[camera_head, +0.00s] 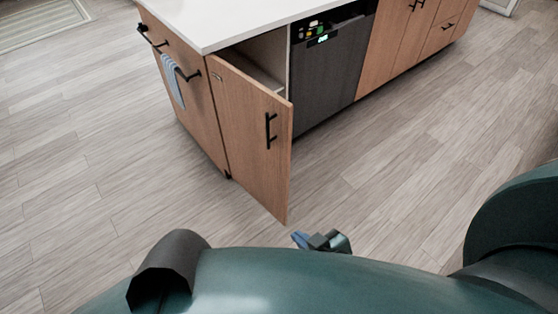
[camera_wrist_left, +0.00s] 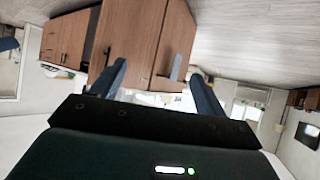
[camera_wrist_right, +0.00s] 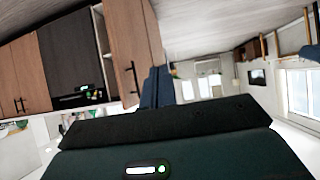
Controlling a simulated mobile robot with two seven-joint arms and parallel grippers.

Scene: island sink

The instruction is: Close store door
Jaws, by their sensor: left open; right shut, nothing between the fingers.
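The wooden store door (camera_head: 250,136) stands open at the near corner of the island, swung out from the cabinet opening (camera_head: 264,66). It has a black bar handle (camera_head: 270,131). The door also shows in the right wrist view (camera_wrist_right: 134,47), with its handle (camera_wrist_right: 132,79). My right gripper (camera_head: 322,240) is low in front of the door, apart from it, with its fingers (camera_wrist_right: 158,84) shut and empty. My left gripper is hidden in the head view. In the left wrist view its fingers (camera_wrist_left: 157,82) are wide apart with nothing gripped, and wooden cabinet panels (camera_wrist_left: 136,42) show beyond them.
A dark dishwasher (camera_head: 330,77) sits right of the opening under the white countertop (camera_head: 235,18). A blue-grey towel (camera_head: 172,81) hangs from a bar on the island's left end. The wood floor (camera_head: 400,165) in front and to the right is clear.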

